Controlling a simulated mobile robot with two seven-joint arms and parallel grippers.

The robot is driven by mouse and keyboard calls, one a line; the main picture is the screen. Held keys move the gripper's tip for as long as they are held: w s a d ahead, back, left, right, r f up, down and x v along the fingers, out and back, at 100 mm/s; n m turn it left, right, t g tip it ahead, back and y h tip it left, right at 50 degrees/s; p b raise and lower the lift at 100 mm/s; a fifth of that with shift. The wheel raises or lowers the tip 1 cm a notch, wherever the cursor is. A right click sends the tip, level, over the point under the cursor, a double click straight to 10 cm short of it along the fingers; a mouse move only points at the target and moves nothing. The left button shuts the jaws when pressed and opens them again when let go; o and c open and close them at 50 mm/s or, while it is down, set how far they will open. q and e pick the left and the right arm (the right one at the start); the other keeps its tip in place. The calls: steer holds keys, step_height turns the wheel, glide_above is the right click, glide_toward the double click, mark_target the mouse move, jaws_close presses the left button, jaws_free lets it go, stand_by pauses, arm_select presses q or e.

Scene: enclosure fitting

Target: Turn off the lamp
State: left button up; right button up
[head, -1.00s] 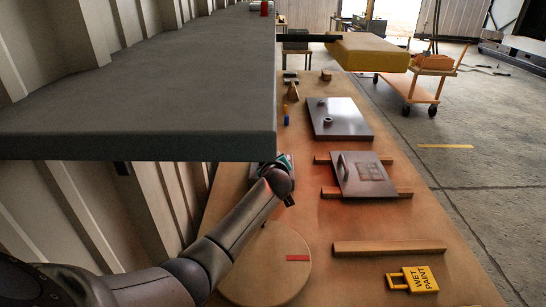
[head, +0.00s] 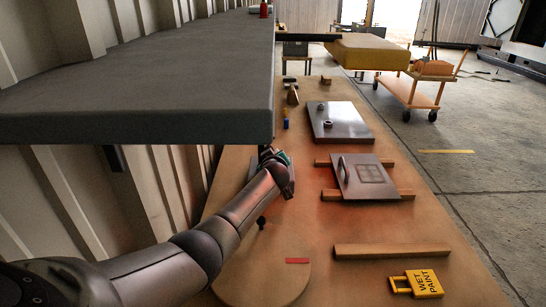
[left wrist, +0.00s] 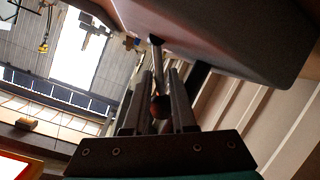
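No lamp body can be clearly picked out in either view. In the left wrist view a small dark reddish ball (left wrist: 158,106) hangs on a thin cord or rod below the grey shelf (left wrist: 215,30). My left gripper (left wrist: 159,78) points upward with its two fingers on either side of the ball. The fingers look apart, with no clear contact on the ball. In the head view the left hand is beside the front corner of the shelf (head: 140,100), and its fingertips are hidden. My right gripper is in neither view.
The floor at right is open.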

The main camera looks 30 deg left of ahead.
arm_select(q)
jaws_close()
stand_by(1.2)
